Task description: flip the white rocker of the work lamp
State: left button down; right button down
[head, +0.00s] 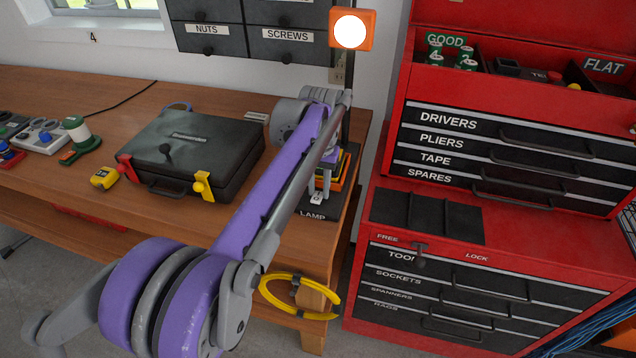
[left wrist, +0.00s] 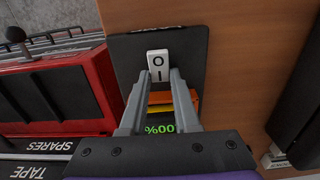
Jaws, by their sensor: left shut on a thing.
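The work lamp's square orange head (head: 366,28) is lit white at the top of the head view. Its dark base (head: 318,213), labelled LAMP, stands at the right end of the workbench. The white rocker (head: 316,200) sits on that base; in the left wrist view the rocker (left wrist: 157,60) shows the marks O and I. My left gripper (head: 324,188) reaches down over the base. In the left wrist view its fingertips (left wrist: 160,76) are on either side of the rocker's near end, shut on it. My right gripper is out of view.
A dark case (head: 190,140) with red and yellow latches lies on the wooden workbench (head: 60,90). A red tool chest (head: 500,235) stands close right of the bench. Orange and yellow parts (left wrist: 160,103) and a green 100% display lie below the rocker.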

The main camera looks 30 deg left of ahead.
aim_at(320, 192)
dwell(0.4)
pick_arm(q)
jog(key=c, duration=0.6)
grip_release()
jog(key=shift+c, duration=0.2)
notch_tip(320, 192, up, 11)
jog(key=p, duration=0.1)
jog(key=shift+w, duration=0.25)
jog(key=shift+f, duration=0.1)
